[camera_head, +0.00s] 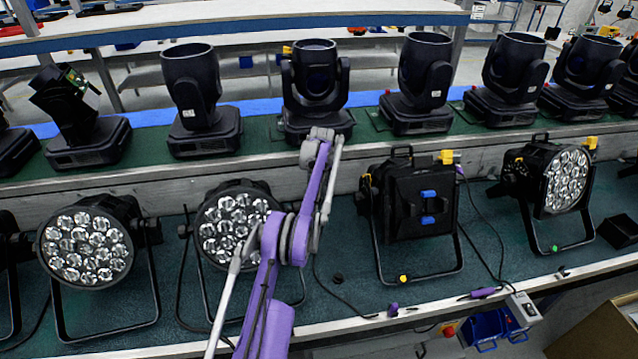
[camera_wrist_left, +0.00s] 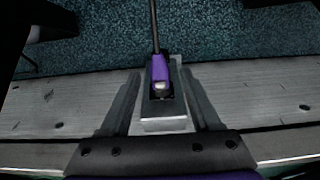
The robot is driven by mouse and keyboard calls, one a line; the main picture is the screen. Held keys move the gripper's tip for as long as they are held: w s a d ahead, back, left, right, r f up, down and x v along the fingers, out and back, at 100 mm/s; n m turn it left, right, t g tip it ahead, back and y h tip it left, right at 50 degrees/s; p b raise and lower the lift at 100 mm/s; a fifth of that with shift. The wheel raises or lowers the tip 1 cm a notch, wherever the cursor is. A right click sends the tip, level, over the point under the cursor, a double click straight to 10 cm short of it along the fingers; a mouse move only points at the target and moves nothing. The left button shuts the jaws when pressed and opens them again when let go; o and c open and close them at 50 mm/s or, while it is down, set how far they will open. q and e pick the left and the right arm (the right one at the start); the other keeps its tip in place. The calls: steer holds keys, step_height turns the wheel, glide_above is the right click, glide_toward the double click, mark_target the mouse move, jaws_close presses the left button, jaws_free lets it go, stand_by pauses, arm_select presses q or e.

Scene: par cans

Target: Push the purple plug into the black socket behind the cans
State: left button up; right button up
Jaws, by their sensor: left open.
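In the left wrist view the purple plug (camera_wrist_left: 160,68) has a black cable running up from it, away from me. Its pale metallic tip shows at the near end, at the black socket (camera_wrist_left: 155,108) on a grey block. I cannot tell how deep the plug sits. My left gripper (camera_wrist_left: 161,76) is open, with a dark finger on each side of the block; I cannot tell whether they touch it. In the head view my purple left arm reaches up past a round can light (camera_head: 228,222); its fingers are hidden there. My right gripper is not in view.
A wooden board (camera_head: 120,183) runs behind the can lights, also in the wrist view (camera_wrist_left: 60,100). More cans (camera_head: 85,245) stand left and right (camera_head: 566,180); one shows its back (camera_head: 425,205). Moving heads (camera_head: 425,85) line the raised shelf. Loose cables lie near the front edge.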

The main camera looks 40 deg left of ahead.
arm_select(q)
steer(key=shift+r, duration=0.1)
steer(key=v, duration=1)
steer(key=shift+r, duration=0.3)
steer(key=shift+s+d+f, duration=0.1)
steer(key=shift+d, duration=0.05)
